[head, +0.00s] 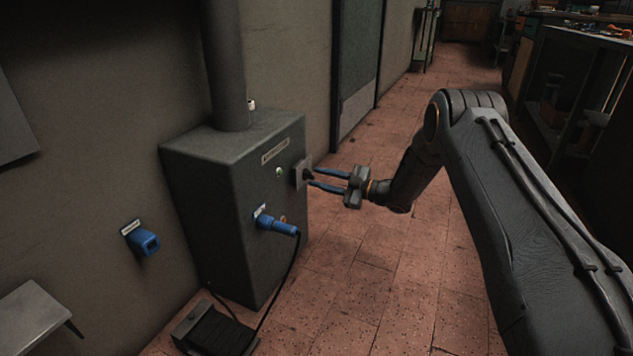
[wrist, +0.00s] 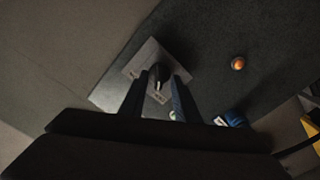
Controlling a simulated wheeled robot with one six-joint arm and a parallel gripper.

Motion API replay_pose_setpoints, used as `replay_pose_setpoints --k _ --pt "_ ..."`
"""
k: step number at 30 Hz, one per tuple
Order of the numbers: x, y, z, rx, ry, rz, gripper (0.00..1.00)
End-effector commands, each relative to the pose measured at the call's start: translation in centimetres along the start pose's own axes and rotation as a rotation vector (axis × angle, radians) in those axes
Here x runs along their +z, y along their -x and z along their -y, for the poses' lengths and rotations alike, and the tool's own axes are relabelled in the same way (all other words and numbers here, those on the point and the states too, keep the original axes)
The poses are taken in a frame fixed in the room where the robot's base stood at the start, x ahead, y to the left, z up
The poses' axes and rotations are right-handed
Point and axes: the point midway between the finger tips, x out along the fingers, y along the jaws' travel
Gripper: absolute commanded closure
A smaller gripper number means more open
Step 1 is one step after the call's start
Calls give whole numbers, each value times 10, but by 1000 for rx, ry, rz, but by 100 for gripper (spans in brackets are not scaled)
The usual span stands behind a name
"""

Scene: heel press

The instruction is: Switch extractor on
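The extractor (head: 225,205) is a dark grey box against the wall, with a duct rising from its top. Its front carries a label, a small pale green lamp (head: 279,171) and a grey switch plate (head: 301,172) with a dark rotary knob. In the wrist view the knob (wrist: 158,76) stands on the square plate (wrist: 135,68). My gripper (head: 312,178) is at the plate, its two blue fingers apart, one on each side of the knob; the wrist view also shows the fingers (wrist: 160,80). Whether they touch the knob is unclear.
A blue plug (head: 278,226) with a black cable sits in the extractor's front, below the switch. An orange round part (wrist: 238,63) is near it. A blue wall socket (head: 145,242) is at left. A black pedal-like unit (head: 213,332) lies on the floor. Tiled floor at right is clear.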

Motion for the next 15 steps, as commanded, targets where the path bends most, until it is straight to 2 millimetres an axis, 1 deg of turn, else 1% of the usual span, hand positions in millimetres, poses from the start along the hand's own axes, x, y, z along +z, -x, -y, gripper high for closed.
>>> replay_pose_setpoints --k 1,3,6,14,15 --pt "1 -6 0 0 1 -1 71" --pt "0 -13 0 0 1 -2 71" --pt "0 -17 0 1 1 0 71" --pt "0 -19 -1 1 1 0 71" --pt "0 -19 -1 1 0 0 74"
